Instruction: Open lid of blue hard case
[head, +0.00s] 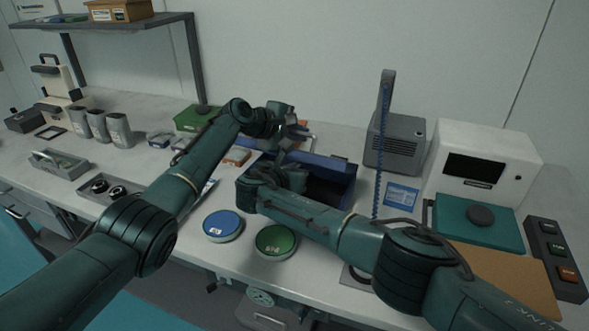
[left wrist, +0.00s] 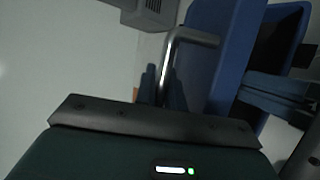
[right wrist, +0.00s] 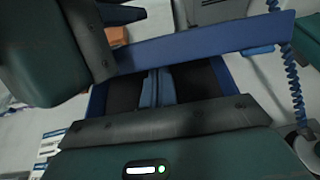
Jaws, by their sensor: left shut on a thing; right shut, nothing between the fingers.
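The blue hard case (head: 351,188) stands on the bench at centre, its dark interior showing. Its blue lid (head: 322,162) is raised along the back and shows edge-on in the right wrist view (right wrist: 205,42). In the left wrist view my left gripper (left wrist: 160,82) is shut on the metal handle (left wrist: 190,36) beside the blue lid (left wrist: 232,45). My left gripper (head: 297,130) is behind the case in the head view. My right gripper (right wrist: 158,82) is shut and empty, its fingers over the case opening below the lid. My right arm hides the case's front left in the head view.
A blue tin (head: 222,225) and a green tin (head: 275,240) lie in front of the case. A grey box (head: 396,142), a coiled blue cable (head: 378,160) and a white instrument (head: 480,150) stand to the right. A green box (head: 190,121) stands back left.

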